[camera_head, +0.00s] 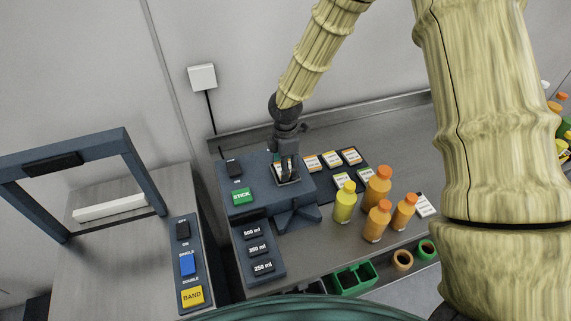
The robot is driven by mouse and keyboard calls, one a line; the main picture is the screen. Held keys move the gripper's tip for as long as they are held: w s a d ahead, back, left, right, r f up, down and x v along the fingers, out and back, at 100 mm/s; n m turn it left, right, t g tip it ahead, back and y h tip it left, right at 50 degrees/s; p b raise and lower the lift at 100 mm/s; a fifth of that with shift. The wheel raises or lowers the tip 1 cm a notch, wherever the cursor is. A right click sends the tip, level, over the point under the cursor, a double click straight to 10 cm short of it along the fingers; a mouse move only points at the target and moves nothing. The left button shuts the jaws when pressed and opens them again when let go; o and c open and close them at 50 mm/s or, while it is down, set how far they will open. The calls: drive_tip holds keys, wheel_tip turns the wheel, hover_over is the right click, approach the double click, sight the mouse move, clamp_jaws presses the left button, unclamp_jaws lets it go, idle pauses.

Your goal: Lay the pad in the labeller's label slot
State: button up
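The labeller (267,192) is a dark blue machine in the middle of the view with a green STICK button (242,196) on its top. My gripper (286,168) points down at the label slot at the labeller's back right. A small pale label pad (278,175) shows at the slot, partly hidden behind the fingers. I cannot tell whether the fingers still grip this pad or whether it lies flat in the slot. Other label pads (351,156) lie on a dark tray right of the labeller.
Several orange and yellow bottles (376,222) stand right of the labeller. Volume buttons (258,248) sit in front of it. A green crate (354,279) is at the front edge. A banding machine (122,150) with a frame stands left. A single pad (424,204) lies farther right.

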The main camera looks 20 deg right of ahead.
drive_tip(key=o, duration=1.1)
drive_tip(key=o, duration=0.3)
drive_tip(key=shift+o, duration=0.2)
drive_tip(key=shift+r+p, duration=2.65)
drive_tip(key=shift+r, duration=0.85)
